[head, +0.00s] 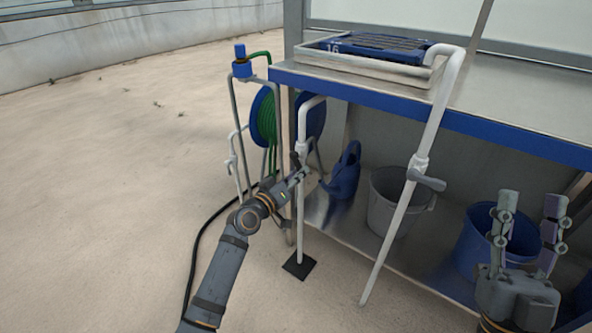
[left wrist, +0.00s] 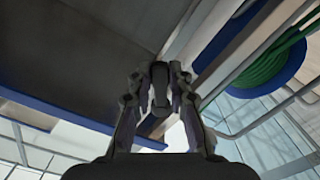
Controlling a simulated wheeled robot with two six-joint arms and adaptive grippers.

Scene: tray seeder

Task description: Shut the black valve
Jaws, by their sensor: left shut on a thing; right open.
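The black valve (head: 296,160) sits on the left white standpipe (head: 300,215), partly hidden by my left gripper. My left gripper (head: 300,174) reaches in from the lower left and is shut on its dark handle. In the left wrist view the handle (left wrist: 160,84) stands between the two fingers of the left gripper (left wrist: 160,100). Its exact turn is hard to tell. A second valve with a grey lever (head: 427,182) is on the right white pipe (head: 403,205). My right gripper (head: 531,205) is open and empty at the lower right, in front of a blue bucket.
A bench (head: 520,105) with a blue edge holds a seed tray (head: 375,45). Below are a blue watering can (head: 344,175), a grey bucket (head: 385,212) and the blue bucket (head: 472,247). A green hose reel (head: 265,120) stands behind the left pipe. The floor at left is clear.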

